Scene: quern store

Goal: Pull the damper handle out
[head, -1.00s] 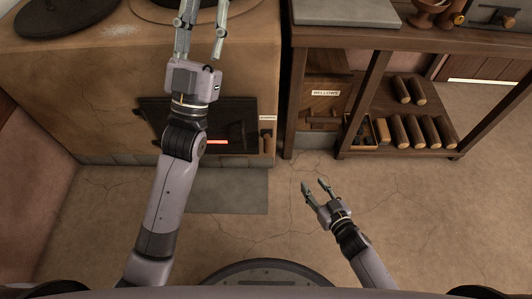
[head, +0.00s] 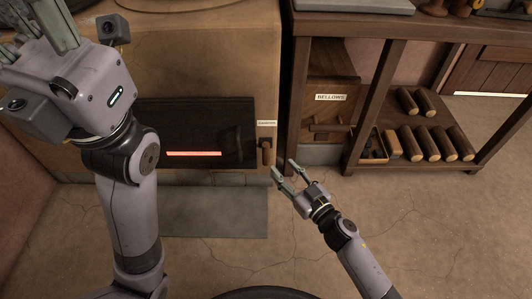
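The damper handle (head: 267,153) is a small brown wooden grip on the front of the clay stove, just right of the dark firebox panel. A small white label (head: 267,124) sits above it; its text is too small to read surely. My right gripper (head: 284,171) is open and empty, with its fingertips just below and to the right of the handle. I cannot tell whether they touch it. My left gripper (head: 48,25) is raised close to the camera at the upper left, cut off by the picture edge, and its fingertips are not clearly shown.
The dark firebox panel (head: 200,120) has a glowing slot. The wooden bellows box (head: 330,110) stands right of the stove, labelled BELLOWS. A wooden shelf unit (head: 365,120) holds several short logs (head: 430,143). A grey mat (head: 215,210) lies on the floor before the stove.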

